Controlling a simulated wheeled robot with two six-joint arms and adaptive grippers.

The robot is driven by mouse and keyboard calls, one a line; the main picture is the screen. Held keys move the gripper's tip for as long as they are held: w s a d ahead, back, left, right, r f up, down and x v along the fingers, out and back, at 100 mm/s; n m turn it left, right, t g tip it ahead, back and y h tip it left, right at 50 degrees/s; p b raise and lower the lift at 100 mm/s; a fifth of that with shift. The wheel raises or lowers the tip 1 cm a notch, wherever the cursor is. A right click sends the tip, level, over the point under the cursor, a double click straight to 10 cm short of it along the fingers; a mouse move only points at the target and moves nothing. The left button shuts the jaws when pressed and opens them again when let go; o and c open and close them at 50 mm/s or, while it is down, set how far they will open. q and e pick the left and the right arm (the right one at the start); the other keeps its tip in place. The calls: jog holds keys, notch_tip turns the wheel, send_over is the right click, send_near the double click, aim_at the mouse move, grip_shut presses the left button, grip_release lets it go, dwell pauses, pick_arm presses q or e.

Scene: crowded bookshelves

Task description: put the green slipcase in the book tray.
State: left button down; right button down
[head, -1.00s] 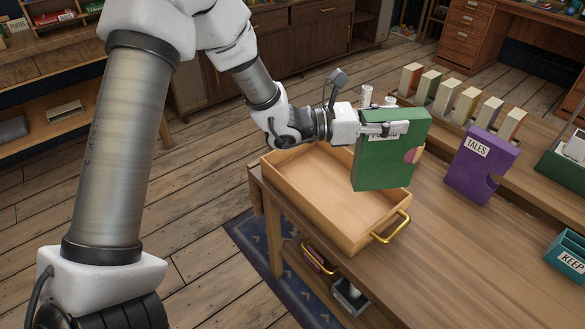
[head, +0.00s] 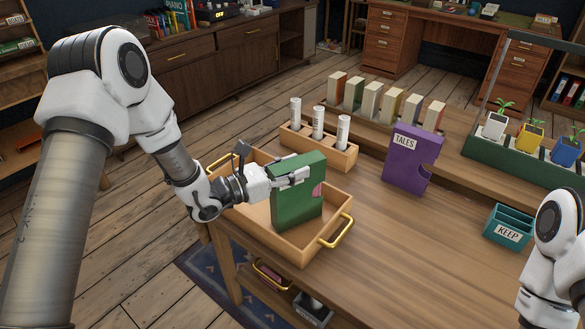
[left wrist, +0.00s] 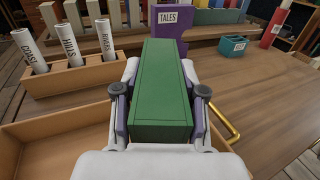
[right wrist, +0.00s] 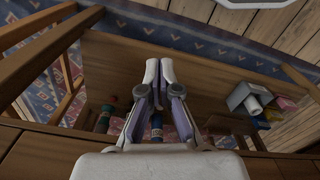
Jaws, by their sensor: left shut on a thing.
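The green slipcase (head: 298,200) is upright, held by its top part in my left gripper (head: 292,176). In the left wrist view the slipcase (left wrist: 160,95) fills the space between the two fingers. The wooden book tray (head: 262,236) with brass handles sits at the table's left end. The slipcase's lower part is inside the tray's outline; I cannot tell whether it touches the tray floor. My right gripper (right wrist: 158,72) shows in the right wrist view with its fingers together and nothing between them, over the table's lower part.
A wooden rack with white rolled tubes (head: 318,122) stands just behind the tray. A purple TALES slipcase (head: 408,160) stands to the right, before a row of books. A teal KEEP box (head: 509,226) is farther right. The table's middle is clear.

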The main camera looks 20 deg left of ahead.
pick_arm(q)
jog(key=shift+r, duration=0.1)
jog(key=c, duration=0.7)
grip_release()
jog(key=shift+o, duration=0.2)
